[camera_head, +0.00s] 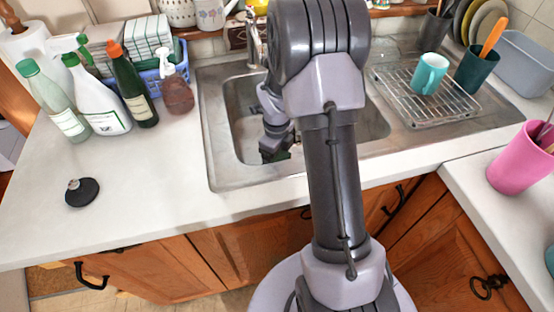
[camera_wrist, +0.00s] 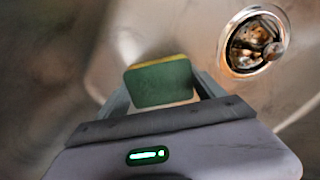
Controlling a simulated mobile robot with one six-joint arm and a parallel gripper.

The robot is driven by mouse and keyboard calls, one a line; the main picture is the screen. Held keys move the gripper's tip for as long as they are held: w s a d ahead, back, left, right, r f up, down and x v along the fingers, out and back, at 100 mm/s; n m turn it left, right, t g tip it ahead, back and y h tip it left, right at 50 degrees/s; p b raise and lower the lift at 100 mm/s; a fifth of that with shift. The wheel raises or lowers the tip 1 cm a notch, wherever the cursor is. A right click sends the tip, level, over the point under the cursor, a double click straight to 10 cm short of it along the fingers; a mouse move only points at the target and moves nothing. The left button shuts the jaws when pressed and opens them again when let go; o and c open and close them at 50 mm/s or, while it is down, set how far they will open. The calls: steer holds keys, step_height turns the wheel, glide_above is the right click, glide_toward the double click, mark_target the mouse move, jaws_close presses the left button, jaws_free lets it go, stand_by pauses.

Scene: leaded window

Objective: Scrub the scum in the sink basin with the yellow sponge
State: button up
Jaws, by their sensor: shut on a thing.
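My gripper (camera_wrist: 162,88) is shut on the sponge (camera_wrist: 160,82), which shows a green face and a thin yellow edge between the fingers in the wrist view. In the head view my gripper (camera_head: 274,146) is down inside the sink basin (camera_head: 242,112), near its front left part. The sponge is mostly hidden there. The wrist view shows the metal basin floor around the sponge, with brownish blurred tones at the left. I cannot tell whether these are scum or reflection, nor whether the sponge touches the floor.
The drain (camera_wrist: 256,42) lies beyond the sponge, to the right. A faucet (camera_head: 254,45) stands behind the basin. A wire rack (camera_head: 430,100) with a teal mug (camera_head: 428,74) is on the right. Bottles (camera_head: 95,100) stand left; a black stopper (camera_head: 82,192) lies on the counter.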

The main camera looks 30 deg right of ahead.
step_height(320, 180, up, 9)
steer(key=p, duration=0.6)
steer(key=shift+w+f, duration=0.1)
steer(key=shift+f, duration=0.1)
